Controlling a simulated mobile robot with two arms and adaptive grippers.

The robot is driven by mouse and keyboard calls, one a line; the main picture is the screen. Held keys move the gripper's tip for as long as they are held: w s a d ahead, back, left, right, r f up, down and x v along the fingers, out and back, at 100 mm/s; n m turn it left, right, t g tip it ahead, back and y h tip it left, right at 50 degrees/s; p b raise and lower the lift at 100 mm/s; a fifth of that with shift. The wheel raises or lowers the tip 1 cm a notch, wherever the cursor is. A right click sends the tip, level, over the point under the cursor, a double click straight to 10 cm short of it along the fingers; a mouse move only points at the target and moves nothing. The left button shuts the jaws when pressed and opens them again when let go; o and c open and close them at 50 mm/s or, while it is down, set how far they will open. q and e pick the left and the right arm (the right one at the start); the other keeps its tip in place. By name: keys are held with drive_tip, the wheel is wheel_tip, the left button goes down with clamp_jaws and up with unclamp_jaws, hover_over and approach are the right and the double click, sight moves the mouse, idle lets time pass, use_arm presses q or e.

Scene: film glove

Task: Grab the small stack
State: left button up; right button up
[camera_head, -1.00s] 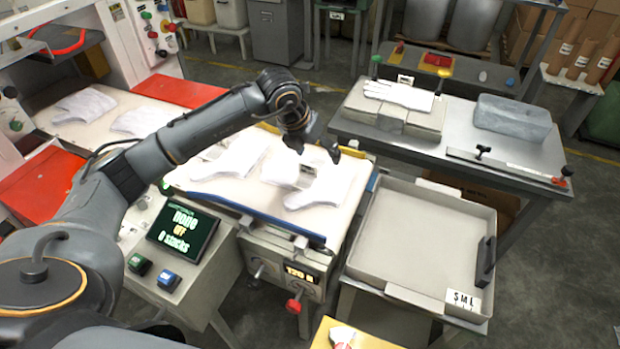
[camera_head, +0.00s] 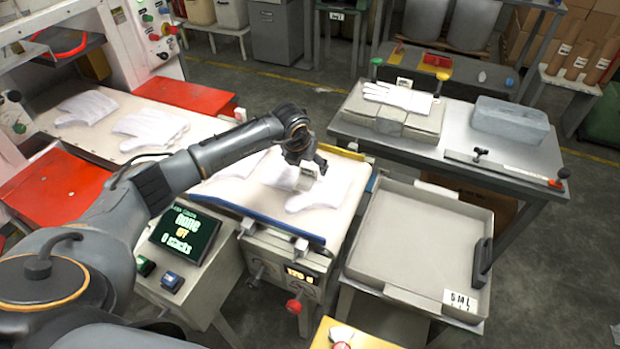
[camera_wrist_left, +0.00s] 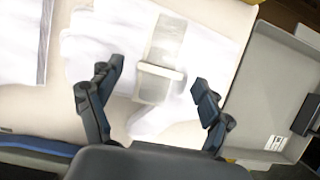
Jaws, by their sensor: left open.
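A white glove stack (camera_head: 325,193) lies at the right of the pale platform (camera_head: 275,212) in the head view. A pale, translucent band or clip (camera_wrist_left: 163,55) lies across this stack (camera_wrist_left: 108,48) in the left wrist view. My left gripper (camera_head: 311,168) is just above the stack. In the wrist view its two fingers (camera_wrist_left: 152,82) are spread apart on either side of the band, with nothing between them that it grips. Whether the fingertips touch the gloves cannot be told. My right gripper is not in view.
More white gloves (camera_head: 235,165) lie left on the platform, partly behind my arm. An empty grey tray (camera_head: 415,235) stands to its right. A steel table (camera_head: 540,155) behind holds a glove on a block (camera_head: 395,115) and a grey box (camera_head: 510,118). A control screen (camera_head: 185,232) stands front left.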

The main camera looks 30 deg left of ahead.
use_arm(q)
drive_tip(key=shift+x, duration=1.2)
drive_tip(key=c, duration=1.6)
drive_tip(key=shift+r, duration=0.1)
drive_tip(key=shift+c, duration=0.2)
